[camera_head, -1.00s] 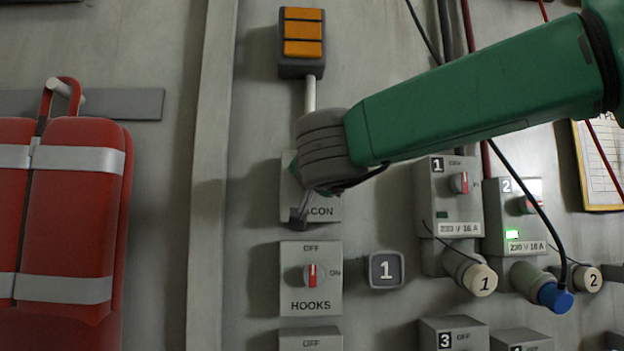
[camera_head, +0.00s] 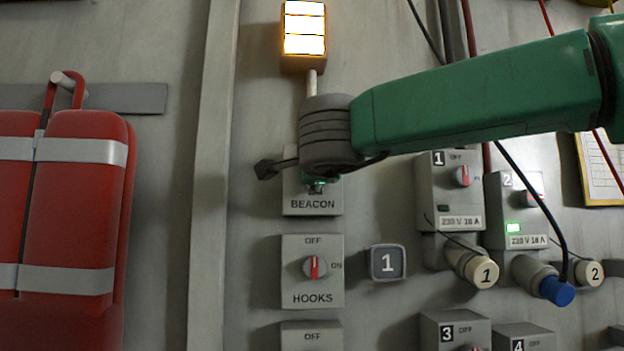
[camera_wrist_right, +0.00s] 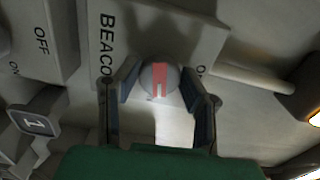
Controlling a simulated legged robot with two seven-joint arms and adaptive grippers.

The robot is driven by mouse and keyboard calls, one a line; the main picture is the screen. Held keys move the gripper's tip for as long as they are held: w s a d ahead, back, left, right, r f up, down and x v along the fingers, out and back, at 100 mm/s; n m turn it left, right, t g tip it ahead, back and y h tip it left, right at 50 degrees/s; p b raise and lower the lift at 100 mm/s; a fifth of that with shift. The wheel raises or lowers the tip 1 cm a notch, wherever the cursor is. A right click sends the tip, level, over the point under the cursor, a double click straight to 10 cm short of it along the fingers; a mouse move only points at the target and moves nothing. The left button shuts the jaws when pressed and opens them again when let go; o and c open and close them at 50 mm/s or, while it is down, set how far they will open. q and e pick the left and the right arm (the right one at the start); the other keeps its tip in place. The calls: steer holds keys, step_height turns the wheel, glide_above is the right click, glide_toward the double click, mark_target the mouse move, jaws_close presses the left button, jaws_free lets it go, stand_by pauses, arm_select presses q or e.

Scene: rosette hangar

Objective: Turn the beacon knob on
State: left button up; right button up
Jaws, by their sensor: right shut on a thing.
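The beacon switch box (camera_head: 313,206) is on the wall below the orange beacon lamp (camera_head: 304,30), and the lamp is lit bright. My right arm reaches in from the right. Its gripper (camera_wrist_right: 160,92) is at the beacon box, and my wrist hides most of the box in the head view. In the right wrist view the beacon knob (camera_wrist_right: 158,76), grey with a red stripe, sits between the two fingers, which are shut on it. My left gripper is not in view.
The hooks switch box (camera_head: 312,292) is just below, with a square plate marked 1 (camera_head: 387,262) beside it. Socket boxes with plugs are to the right (camera_head: 448,198). Red padded packs (camera_head: 80,215) hang at the left.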

steer(key=shift+a+f+m+b, duration=0.15)
steer(key=shift+m+b, duration=0.1)
steer(key=shift+m, duration=0.35)
steer(key=shift+d+f+m+b, duration=0.1)
steer(key=shift+f+m+b, duration=0.1)
steer(key=shift+m, duration=0.4)
steer(key=o, duration=1.1)
steer(key=shift+o, duration=0.2)
steer(key=shift+r, duration=0.1)
steer(key=shift+r, duration=0.1)
steer(key=s, duration=1.1)
steer(key=shift+s, duration=0.4)
